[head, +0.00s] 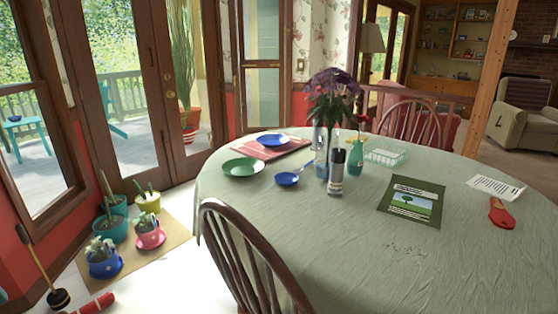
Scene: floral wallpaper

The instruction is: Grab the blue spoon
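A small round blue thing (287,179) lies on the round table near its left side. A thin blue strip runs from it up to the right toward the vase, like a handle, so it looks like the blue spoon; at this size I cannot be sure it is not a small bowl. The dark bottle and the flower vase stand just to its right. My gripper is not in view.
The table (330,240) has a green cloth. A wooden chair (250,260) stands in front; potted plants (104,262) stand on the left floor.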

